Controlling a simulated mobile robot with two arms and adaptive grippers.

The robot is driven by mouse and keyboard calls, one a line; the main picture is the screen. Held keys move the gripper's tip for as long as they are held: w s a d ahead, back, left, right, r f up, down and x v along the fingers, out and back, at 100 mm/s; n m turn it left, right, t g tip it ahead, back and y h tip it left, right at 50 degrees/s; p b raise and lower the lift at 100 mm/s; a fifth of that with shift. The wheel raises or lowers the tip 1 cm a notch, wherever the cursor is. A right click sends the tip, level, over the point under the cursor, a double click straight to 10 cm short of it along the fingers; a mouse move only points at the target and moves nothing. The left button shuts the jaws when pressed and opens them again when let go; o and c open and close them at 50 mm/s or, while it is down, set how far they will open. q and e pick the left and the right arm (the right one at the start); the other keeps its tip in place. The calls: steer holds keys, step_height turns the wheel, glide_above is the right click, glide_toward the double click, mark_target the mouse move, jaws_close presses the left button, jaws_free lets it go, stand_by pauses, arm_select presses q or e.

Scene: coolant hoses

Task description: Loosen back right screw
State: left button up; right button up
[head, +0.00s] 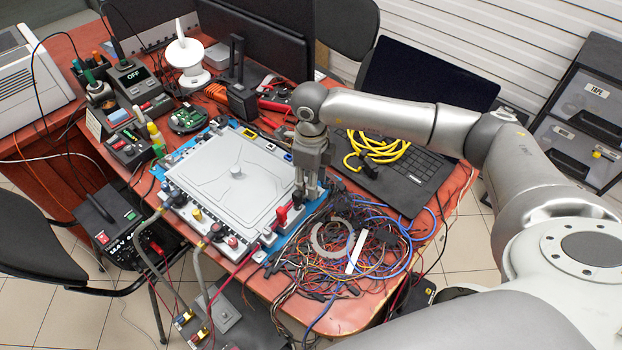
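A grey box with a flat lid (215,180) sits on a blue mat (318,207) on the table. A round knob (236,172) stands at the middle of the lid. My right gripper (306,196) points straight down at the box's right corner. Its two fingers show with a narrow gap between them; I cannot tell whether they hold anything. The back right screw is not distinguishable; the gripper hides part of that corner. A red clamp-like part (283,214) is just left of the fingers. My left gripper is not in view.
A tangle of wires (335,250) lies right of the box's front. A black laptop (405,172) with a coiled yellow cable (374,147) is behind my gripper. Hoses (200,275) run off the box's front-left side. Tools and electronics crowd the back left.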

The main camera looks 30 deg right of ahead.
step_height(320, 180, up, 12)
steer(key=shift+f, duration=0.2)
stand_by(0.6)
